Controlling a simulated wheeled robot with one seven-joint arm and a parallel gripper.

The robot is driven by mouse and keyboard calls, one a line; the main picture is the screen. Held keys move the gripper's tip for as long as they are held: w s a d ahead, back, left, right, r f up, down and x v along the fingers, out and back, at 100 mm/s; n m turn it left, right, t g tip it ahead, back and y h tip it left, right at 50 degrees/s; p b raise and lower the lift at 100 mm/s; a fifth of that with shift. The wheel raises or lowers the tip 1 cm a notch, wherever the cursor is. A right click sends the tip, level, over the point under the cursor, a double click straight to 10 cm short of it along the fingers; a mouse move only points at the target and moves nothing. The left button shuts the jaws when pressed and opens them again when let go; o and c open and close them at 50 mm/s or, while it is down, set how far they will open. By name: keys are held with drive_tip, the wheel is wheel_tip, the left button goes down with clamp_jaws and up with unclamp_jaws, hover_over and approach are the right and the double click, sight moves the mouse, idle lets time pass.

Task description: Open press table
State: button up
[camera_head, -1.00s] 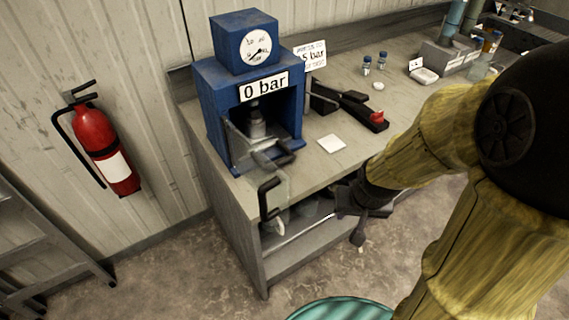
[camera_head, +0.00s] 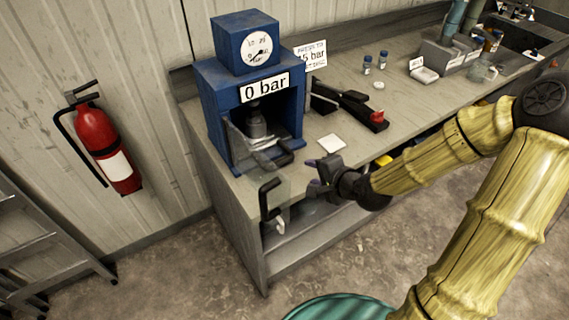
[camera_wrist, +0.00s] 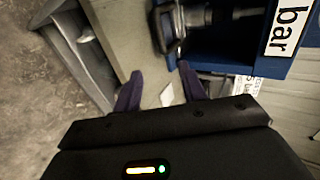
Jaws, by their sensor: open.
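The blue press (camera_head: 206,112) stands at the left end of the workbench, with a round gauge (camera_head: 257,48) on top and a "0 bar" label (camera_head: 264,87). Inside its open front is a grey cylinder (camera_head: 255,125). My gripper (camera_head: 317,176) is open and empty, to the right of the guard handle and in front of the bench edge. In the wrist view the two purple fingers (camera_wrist: 161,92) are apart, and the press (camera_wrist: 231,50) is at upper right.
A white square pad (camera_head: 332,143) and a black tool with a red knob (camera_head: 350,104) lie right of the press. Small vials (camera_head: 367,65) and grey bins (camera_head: 446,58) stand farther along. A fire extinguisher (camera_head: 106,150) hangs on the left wall.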

sight(282, 163)
drive_tip(key=p+x, duration=0.1)
drive_tip(key=x, duration=1.6)
drive_tip(key=shift+w+a+f, duration=0.1)
drive_tip(key=shift+w+a, duration=0.1)
drive_tip(key=shift+c, duration=0.3)
clamp_jaws()
